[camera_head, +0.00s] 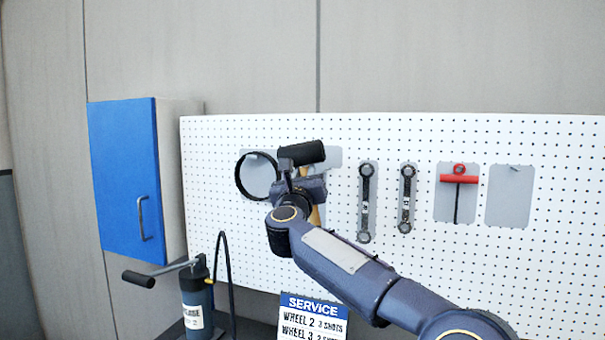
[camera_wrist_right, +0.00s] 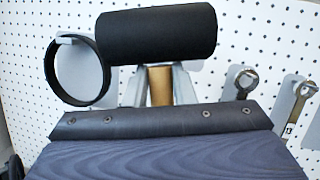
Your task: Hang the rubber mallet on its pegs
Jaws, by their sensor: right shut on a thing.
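The rubber mallet's black head (camera_head: 302,153) is up in front of the white pegboard, lying roughly crosswise. Its wooden handle (camera_wrist_right: 160,86) shows below the head in the right wrist view, between the jaws. My right gripper (camera_head: 304,172) is shut on the handle just under the head. A grey backing patch (camera_head: 334,156) shows on the board just behind the head, partly covered by it. The mallet's pegs are hidden, and I cannot tell whether the mallet touches them. My left gripper is out of view.
A black ring (camera_head: 238,177) hangs just left of the mallet. Two wrenches (camera_head: 365,200) (camera_head: 406,200), a red T-handle tool (camera_head: 459,179) and an empty grey patch (camera_head: 510,196) are to the right. A blue cabinet (camera_head: 127,180), pump (camera_head: 196,305) and service sign (camera_head: 313,318) are nearby.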

